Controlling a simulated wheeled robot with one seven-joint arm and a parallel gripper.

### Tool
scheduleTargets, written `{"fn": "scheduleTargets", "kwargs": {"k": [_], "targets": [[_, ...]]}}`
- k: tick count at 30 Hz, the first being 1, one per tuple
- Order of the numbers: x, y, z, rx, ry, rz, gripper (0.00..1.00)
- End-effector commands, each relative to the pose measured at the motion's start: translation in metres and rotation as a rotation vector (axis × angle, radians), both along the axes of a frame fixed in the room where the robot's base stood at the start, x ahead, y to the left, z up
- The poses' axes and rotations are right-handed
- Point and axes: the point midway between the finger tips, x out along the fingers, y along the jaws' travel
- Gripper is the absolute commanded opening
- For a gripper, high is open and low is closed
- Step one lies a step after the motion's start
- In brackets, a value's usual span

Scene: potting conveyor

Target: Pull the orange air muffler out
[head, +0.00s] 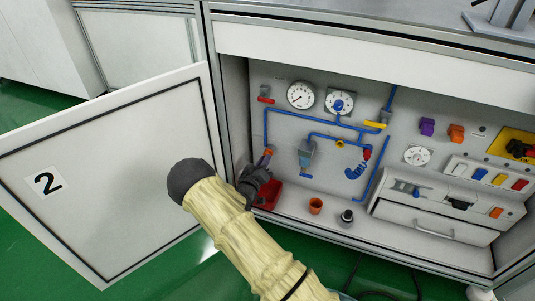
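Several orange parts show, and I cannot tell for sure which is the air muffler. A small orange piece (268,150) sits at the lower end of the left blue pipe, with a purplish piece (264,160) just below it. A larger orange fitting (456,132) sits on the panel at the right, beside a purple one (427,127).
The red bin (272,196), an orange cup (315,206) and a dark round part (346,217) stand on the cabinet floor. The open door (110,190) marked 2 is at the left. Gauges, blue pipes and a drawer unit (425,222) fill the cabinet.

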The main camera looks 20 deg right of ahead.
Motion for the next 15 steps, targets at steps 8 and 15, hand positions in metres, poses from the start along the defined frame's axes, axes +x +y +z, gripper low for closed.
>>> {"fn": "scheduleTargets", "kwargs": {"k": [8, 15], "targets": [[-0.0002, 0.0001, -0.0001, 0.0, 0.0, 0.0, 0.0], [-0.0002, 0.0003, 0.0009, -0.029, 0.02, 0.001, 0.0]]}}
